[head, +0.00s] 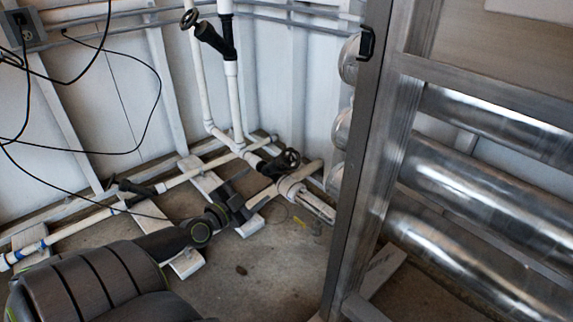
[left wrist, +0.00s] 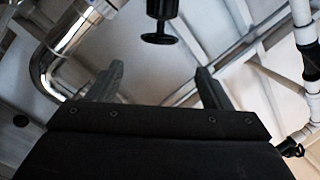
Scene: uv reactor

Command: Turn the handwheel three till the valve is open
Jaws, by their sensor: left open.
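Two black handwheels show in the head view. The upper handwheel (head: 190,18) is on a dark valve body high on the white pipes. The lower handwheel (head: 290,158) is on a valve near the floor. No number is readable on either. My left gripper (head: 236,194) is low, left of the lower handwheel and apart from it; its fingers are hard to make out there. In the left wrist view my left gripper (left wrist: 157,70) is open and empty. A dark handwheel (left wrist: 158,38) shows beyond the fingertips, between them in the picture, not gripped. My right gripper is out of view.
White pipes (head: 233,95) rise by the wall and run along the floor on white supports. A black lever valve (head: 137,188) is at left. A metal frame (head: 362,150) with shiny cylinders (head: 478,190) stands at right. Black cables hang at left. Some floor (head: 270,265) is bare.

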